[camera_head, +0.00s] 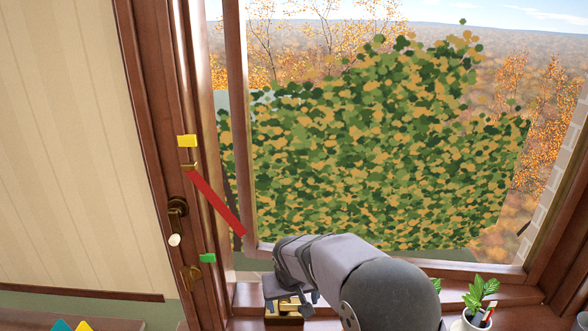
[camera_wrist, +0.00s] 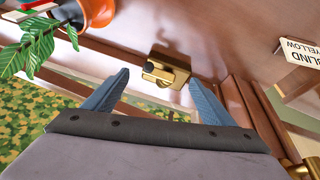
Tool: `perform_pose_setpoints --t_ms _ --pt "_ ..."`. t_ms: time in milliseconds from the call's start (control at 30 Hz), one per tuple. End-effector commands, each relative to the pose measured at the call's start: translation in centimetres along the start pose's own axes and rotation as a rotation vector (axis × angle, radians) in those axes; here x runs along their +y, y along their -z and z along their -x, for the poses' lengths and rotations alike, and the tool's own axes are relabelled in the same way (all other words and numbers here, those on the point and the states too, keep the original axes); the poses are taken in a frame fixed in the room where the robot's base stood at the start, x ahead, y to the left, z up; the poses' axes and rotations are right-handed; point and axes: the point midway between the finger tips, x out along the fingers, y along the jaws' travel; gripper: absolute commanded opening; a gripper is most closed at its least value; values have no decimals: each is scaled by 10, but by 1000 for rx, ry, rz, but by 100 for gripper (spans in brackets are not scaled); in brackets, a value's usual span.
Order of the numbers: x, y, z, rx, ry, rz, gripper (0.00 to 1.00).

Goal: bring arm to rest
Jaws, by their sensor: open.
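My gripper (camera_head: 282,292) is at the bottom middle of the head view, low over the wooden window sill, with my arm reaching in from the lower right. In the wrist view my gripper (camera_wrist: 158,80) has its two blue-grey fingers spread wide apart with nothing held. The same brass piece (camera_head: 288,308) is partly hidden under my gripper in the head view.
A potted plant (camera_head: 487,318) stands on the sill to the right. A red bar (camera_head: 215,203) slants on the left window frame, with a yellow tag (camera_head: 187,141) above and a green tag (camera_head: 207,257) below. A white pull knob (camera_head: 174,240) hangs beside it. A lettered sign (camera_wrist: 301,52) shows at right.

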Motion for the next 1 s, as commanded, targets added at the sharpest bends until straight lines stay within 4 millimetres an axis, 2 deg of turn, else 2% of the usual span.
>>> perform_pose_setpoints --t_ms 33,167,200,300,400,500,633,800,1000 --pt "1 -31 -10 -74 0 49 78" --pt "3 -113 -21 -252 20 149 78" --pt "4 -140 -17 -304 31 172 78" --pt "17 -202 1 -410 56 179 78" --pt "33 -253 25 -477 75 115 78" --pt "47 -287 46 -495 81 17 78" --pt "64 -300 62 -455 74 -76 78" --pt "86 -281 76 -359 55 -165 78" --pt "96 -279 78 -344 46 -209 78"
